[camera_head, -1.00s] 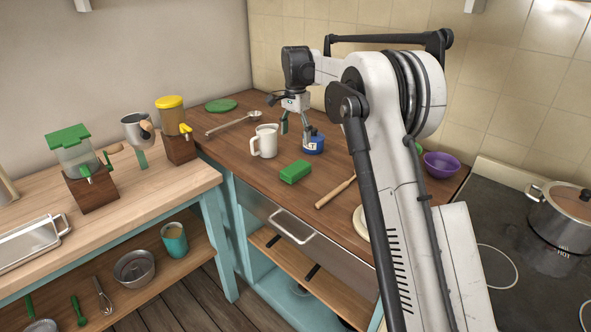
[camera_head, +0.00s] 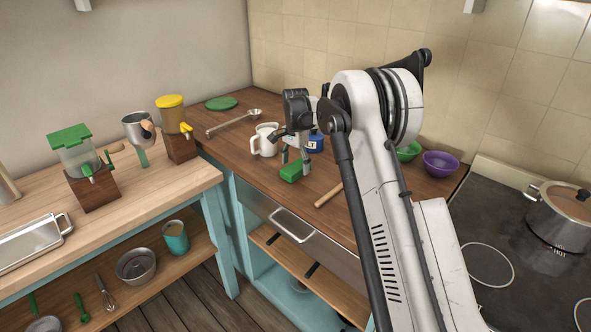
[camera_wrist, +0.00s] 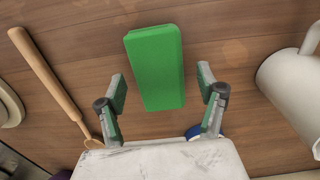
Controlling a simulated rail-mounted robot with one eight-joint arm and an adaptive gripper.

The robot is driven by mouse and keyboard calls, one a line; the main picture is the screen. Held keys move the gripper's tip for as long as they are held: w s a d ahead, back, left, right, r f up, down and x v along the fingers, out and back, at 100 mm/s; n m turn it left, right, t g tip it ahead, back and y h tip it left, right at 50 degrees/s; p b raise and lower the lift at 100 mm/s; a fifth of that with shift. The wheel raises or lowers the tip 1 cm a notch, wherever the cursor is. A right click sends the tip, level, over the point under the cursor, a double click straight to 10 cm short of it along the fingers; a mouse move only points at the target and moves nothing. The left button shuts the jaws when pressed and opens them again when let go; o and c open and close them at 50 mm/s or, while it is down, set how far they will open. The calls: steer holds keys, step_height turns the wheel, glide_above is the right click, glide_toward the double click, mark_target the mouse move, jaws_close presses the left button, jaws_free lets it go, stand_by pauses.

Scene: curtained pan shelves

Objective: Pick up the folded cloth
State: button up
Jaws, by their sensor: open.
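The green folded cloth (camera_head: 293,172) lies as a small flat block on the dark wooden counter, near its front edge. My gripper (camera_head: 295,157) is directly above it, pointing down, with its fingers spread. In the wrist view the green cloth (camera_wrist: 155,67) sits ahead of and between the two fingertips of my gripper (camera_wrist: 161,88). The fingers are apart, with a gap on each side of the cloth, and hold nothing. Whether the tips are level with the cloth's top is hard to tell.
A white mug (camera_head: 264,140) stands behind and left of the cloth, and a blue container (camera_head: 316,143) stands behind it. A wooden rolling pin or handle (camera_head: 329,195) lies to the right. Green (camera_head: 408,151) and purple (camera_head: 440,164) bowls stand farther right.

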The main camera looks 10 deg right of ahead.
mark_target(295, 167)
steer(key=shift+f, duration=0.65)
steer(key=shift+c, duration=0.5)
steer(key=c, duration=1.1)
steer(key=shift+r, duration=0.15)
steer(key=shift+c, duration=0.2)
step_height(295, 167, up, 4)
steer(key=shift+s+a+b, duration=0.15)
steer(key=shift+b, duration=0.3)
steer(key=s+a+r+b, duration=0.1)
steer(key=s+a+r, duration=0.5)
steer(key=s+a, duration=0.1)
steer(key=shift+s+r, duration=0.35)
steer(key=shift+s, duration=0.55)
